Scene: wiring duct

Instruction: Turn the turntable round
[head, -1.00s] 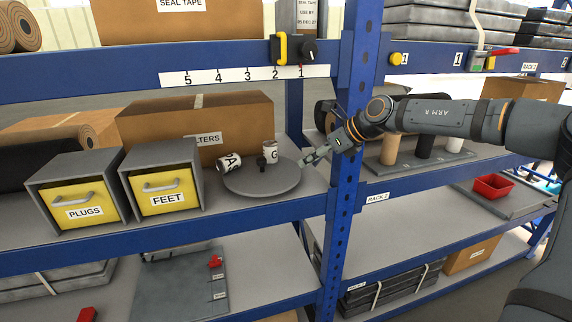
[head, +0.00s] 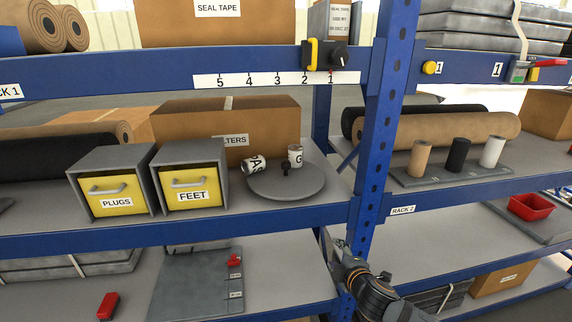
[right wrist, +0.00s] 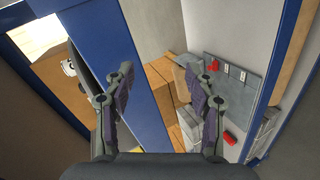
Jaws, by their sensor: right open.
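The turntable (head: 287,188) is a round grey disc on the middle shelf, in the head view, right of the FEET box. A tilted or lying white can (head: 255,166) and an upright white can (head: 295,156) are on it, with a small black knob (head: 285,168) between them. My right gripper (head: 328,240) is below the turntable and to its right, by the front of the rack, apart from it. In the right wrist view its fingers (right wrist: 160,75) are spread and empty, with a blue beam behind. My left gripper is not in view.
A blue upright post (head: 380,130) stands right of the turntable. The FEET box (head: 193,178) and PLUGS box (head: 112,182) stand to its left, a large cardboard box (head: 270,125) behind it. A blue shelf beam (head: 250,222) runs along the front. The shelf just right of the disc is clear.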

